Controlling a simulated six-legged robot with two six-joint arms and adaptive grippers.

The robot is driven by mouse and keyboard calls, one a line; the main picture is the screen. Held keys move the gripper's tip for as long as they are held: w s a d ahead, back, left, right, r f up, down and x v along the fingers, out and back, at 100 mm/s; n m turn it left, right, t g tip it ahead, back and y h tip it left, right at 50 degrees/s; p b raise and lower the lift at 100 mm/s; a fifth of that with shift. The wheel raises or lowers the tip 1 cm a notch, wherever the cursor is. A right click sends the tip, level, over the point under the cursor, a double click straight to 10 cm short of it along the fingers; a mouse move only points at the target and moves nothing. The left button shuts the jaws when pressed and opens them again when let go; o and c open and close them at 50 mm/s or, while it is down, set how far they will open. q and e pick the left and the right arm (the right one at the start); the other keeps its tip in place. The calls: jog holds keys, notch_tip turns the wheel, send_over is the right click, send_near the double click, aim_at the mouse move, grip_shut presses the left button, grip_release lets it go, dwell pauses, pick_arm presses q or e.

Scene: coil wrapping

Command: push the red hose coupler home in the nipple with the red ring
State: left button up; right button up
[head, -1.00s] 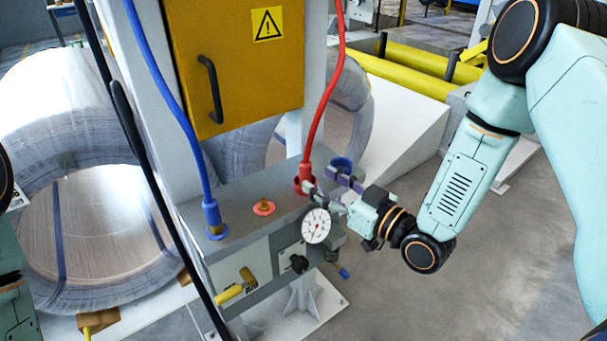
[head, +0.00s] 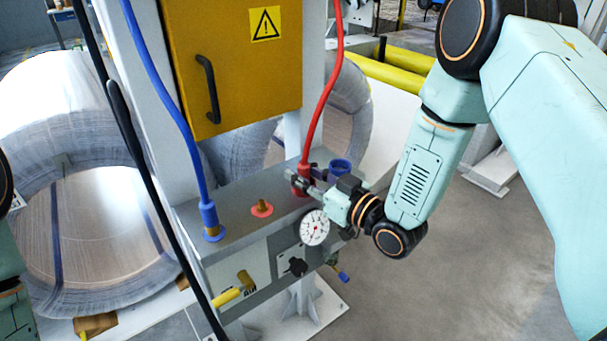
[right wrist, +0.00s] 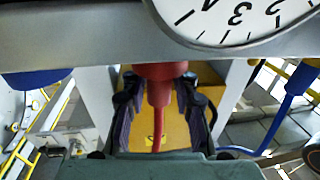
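The red coupler (head: 304,172) on the end of the red hose stands upright in a red cup (head: 298,186) on top of the grey console. The nipple with the red ring (head: 262,208) stands bare on the console, left of the coupler. My right gripper (head: 306,180) reaches in from the right at the coupler. In the right wrist view its two fingers (right wrist: 160,100) stand apart on either side of the red coupler (right wrist: 160,92), with gaps visible beside it. My left gripper is out of view; only part of my left arm shows at the left edge.
A blue cup (head: 340,167) stands right of the red one. The blue hose coupler (head: 211,220) sits at the console's left end. A dial gauge (head: 315,228) and yellow handle (head: 230,296) are on the front. A black cable (head: 150,175) crosses the view at left.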

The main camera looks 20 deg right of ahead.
grip_shut()
